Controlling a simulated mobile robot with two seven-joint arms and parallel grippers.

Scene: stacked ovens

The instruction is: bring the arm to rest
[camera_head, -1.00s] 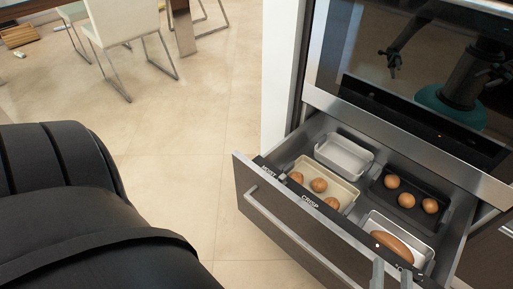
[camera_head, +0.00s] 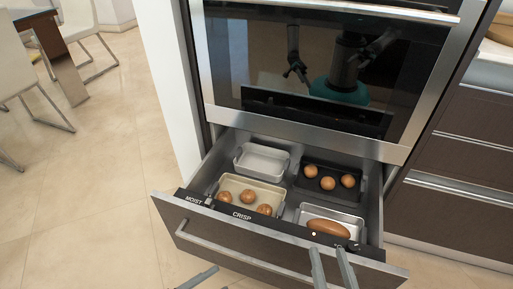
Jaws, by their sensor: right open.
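My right gripper (camera_head: 328,250) is at the bottom of the head view, its two grey fingers apart with nothing between them. Its fingertips overlap the right part of the open drawer's front (camera_head: 250,237); whether they touch it cannot be told. A grey piece at the bottom edge, left of it, looks like part of my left gripper (camera_head: 197,278); its jaws are mostly cut off by the frame. The drawer is pulled out below the oven (camera_head: 320,65), with the labels MOIST and CRISP on its top edge.
The drawer holds a white empty tray (camera_head: 245,154), a cream tray (camera_head: 226,182) with round buns, a black tray (camera_head: 312,168) with round buns, and a metal tray (camera_head: 354,222) with a long loaf. Cabinets (camera_head: 460,178) stand right.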

